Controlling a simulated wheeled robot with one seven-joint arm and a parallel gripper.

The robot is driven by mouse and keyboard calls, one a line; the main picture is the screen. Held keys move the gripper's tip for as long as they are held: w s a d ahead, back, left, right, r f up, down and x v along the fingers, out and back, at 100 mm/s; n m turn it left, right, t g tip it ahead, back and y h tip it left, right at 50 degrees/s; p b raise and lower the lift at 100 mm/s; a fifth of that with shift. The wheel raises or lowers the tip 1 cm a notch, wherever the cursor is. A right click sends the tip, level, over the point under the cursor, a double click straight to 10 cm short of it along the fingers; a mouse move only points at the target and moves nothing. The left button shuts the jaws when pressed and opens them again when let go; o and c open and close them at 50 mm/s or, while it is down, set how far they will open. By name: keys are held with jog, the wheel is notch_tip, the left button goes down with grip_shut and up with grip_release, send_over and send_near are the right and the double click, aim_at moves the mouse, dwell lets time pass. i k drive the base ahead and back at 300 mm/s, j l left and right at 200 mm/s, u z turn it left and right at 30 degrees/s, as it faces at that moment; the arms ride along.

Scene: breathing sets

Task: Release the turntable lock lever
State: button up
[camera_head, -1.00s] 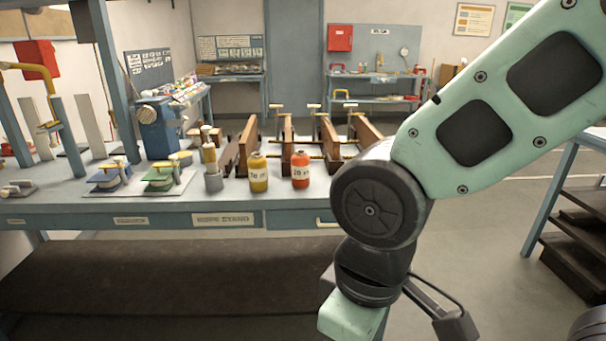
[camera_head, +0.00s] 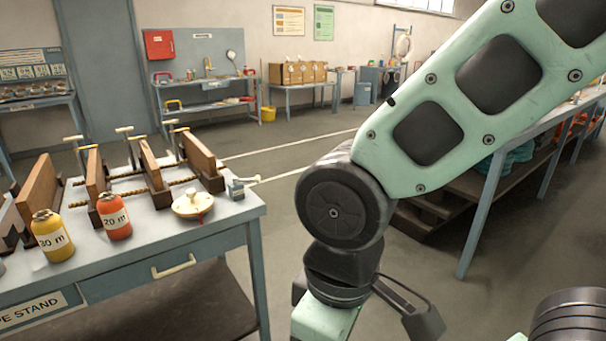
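A small round cream disc with a knob and a reddish underside (camera_head: 193,206) stands near the right end of the bench; it may be the turntable. Just right of it, at the bench corner, is a small grey metal fitting with a lever-like arm (camera_head: 238,188). I cannot tell for sure whether this is the lock lever or what position it is in. My arm hangs at the right of the bench, apart from both. Its lower end runs out of the bottom of the picture, and my gripper's fingertips do not show.
A yellow bottle (camera_head: 52,236) and an orange bottle (camera_head: 114,215) stand left of the disc. Wooden frames with clamp handles (camera_head: 148,166) stand behind them. A blue-framed table (camera_head: 482,206) is at the right. The floor between is clear.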

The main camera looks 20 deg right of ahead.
aim_at(256, 179)
jog(key=i+j, duration=0.1)
jog(key=i, duration=0.3)
jog(key=i+j+z, duration=0.15)
jog(key=i, duration=0.25)
jog(key=i+j, duration=0.1)
jog(key=i, duration=0.3)
jog(key=l+z, duration=0.05)
